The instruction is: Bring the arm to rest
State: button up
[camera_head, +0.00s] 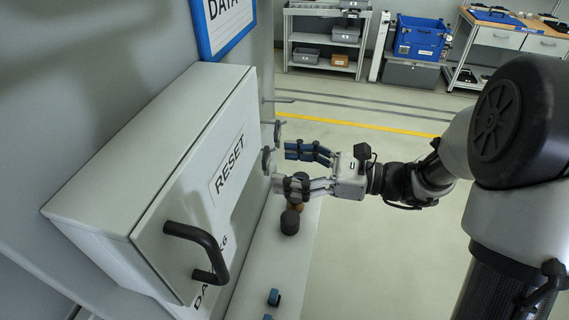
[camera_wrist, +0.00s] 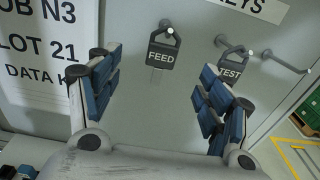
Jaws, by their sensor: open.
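My gripper (camera_head: 287,167) is open and empty in the head view. It points left toward the grey wall panel, just right of the box labelled RESET (camera_head: 215,160). In the wrist view its blue-padded fingers stand wide apart in front of the panel. A dark tag marked FEED (camera_wrist: 161,57) hangs on a hook between the fingers in the picture. A tag marked TEST (camera_wrist: 231,66) hangs on another hook, beyond the right finger. Whether a finger touches anything is not clear.
A bare hook (camera_wrist: 285,61) sticks out at the panel's right. A black handle (camera_head: 207,252) juts from the box front. Dark round pieces stand on the narrow ledge (camera_head: 265,275) below my gripper. A blue crate (camera_head: 420,38) and benches are far back; the floor between is clear.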

jog(key=shift+s+d+p, duration=0.15)
jog(key=shift+d+p, duration=0.05)
jog(key=shift+d, duration=0.9)
jog(key=shift+s+d+p, duration=0.15)
jog(key=shift+d, duration=0.9)
